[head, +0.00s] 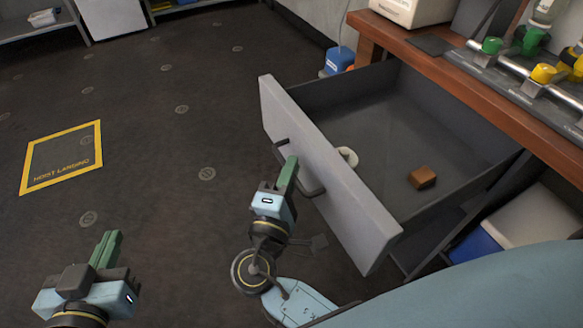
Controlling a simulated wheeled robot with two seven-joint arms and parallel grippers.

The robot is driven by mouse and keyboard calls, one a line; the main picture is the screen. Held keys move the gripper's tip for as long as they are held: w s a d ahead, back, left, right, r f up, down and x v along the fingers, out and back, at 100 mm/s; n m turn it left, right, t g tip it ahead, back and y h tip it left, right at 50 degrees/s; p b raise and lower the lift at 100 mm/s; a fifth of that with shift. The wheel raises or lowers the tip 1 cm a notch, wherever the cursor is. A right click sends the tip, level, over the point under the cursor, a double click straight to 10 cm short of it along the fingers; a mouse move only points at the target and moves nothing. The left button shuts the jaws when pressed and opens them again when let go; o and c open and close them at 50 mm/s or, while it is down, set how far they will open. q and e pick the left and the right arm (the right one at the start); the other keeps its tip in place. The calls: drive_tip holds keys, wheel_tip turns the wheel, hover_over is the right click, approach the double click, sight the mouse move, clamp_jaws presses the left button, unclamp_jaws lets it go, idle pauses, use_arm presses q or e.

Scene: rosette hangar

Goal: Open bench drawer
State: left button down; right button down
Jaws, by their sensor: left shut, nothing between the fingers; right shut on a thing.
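The bench drawer (330,175) stands pulled well out from under the wooden bench (450,65). Its grey front panel faces me, with a dark bar handle (311,188) on it. Inside lie a brown block (422,177) and a whitish ring-shaped item (348,156), partly hidden by the front panel. My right gripper (289,170) is at the handle, its green fingers shut on it. The fingers hide part of the handle. My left gripper (108,245) is shut and empty, low at the left over the dark floor, well apart from the drawer.
A blue container (339,60) stands on the floor behind the drawer. A white-and-blue bin (520,220) is under the bench at right. Valves with green and yellow caps (543,73) sit on the bench. The floor at left, with a yellow "HOIST LANDING" marking (62,158), is clear.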

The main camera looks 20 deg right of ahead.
drive_tip(key=c, duration=1.5)
unclamp_jaws()
